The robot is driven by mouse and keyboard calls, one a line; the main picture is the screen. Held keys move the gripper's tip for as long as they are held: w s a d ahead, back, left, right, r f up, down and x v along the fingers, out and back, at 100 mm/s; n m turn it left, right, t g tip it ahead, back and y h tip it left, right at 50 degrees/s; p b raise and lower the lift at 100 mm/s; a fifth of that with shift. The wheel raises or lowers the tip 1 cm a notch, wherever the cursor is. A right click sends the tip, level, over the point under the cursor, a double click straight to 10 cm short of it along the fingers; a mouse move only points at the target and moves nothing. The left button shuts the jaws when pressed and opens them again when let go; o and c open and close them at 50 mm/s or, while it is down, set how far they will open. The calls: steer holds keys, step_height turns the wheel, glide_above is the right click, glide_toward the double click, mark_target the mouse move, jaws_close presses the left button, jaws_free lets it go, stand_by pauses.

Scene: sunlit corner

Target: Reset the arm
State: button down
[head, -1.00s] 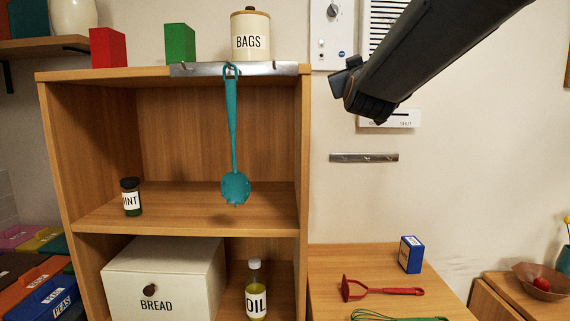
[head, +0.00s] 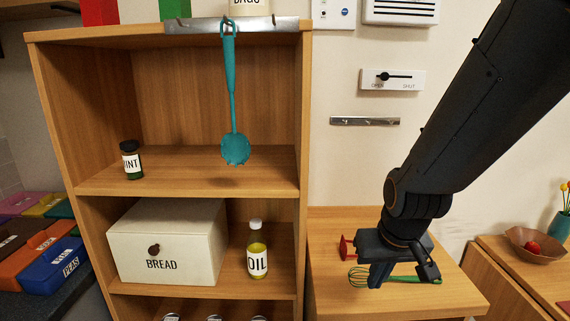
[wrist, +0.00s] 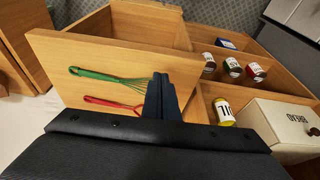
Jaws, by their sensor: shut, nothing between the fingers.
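My gripper (head: 402,272) is shut and empty. In the head view it hangs from my arm at the right, in front of the small wooden counter (head: 455,297). It partly covers a green whisk (head: 358,277) and a red masher (head: 347,247) that lie on that counter. In the wrist view the closed fingers (wrist: 163,98) point towards the counter top, beside the green whisk (wrist: 110,77) and the red utensil (wrist: 105,102). I cannot tell how far above the counter the fingers are.
A wooden shelf unit (head: 303,130) stands at the left. A teal spoon (head: 235,150) hangs from its rail. It holds a mint jar (head: 131,160), a bread box (head: 160,245) and an oil bottle (head: 257,250). A bowl (head: 530,243) sits at the right.

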steer(key=s+f+g+b, duration=0.3)
steer(key=s+f+b, duration=0.1)
steer(key=f+b, duration=0.6)
step_height(320, 180, down, 3)
steer(key=shift+s, duration=0.4)
steer(key=c, duration=2.5)
jaws_free()
steer(key=shift+d, duration=0.1)
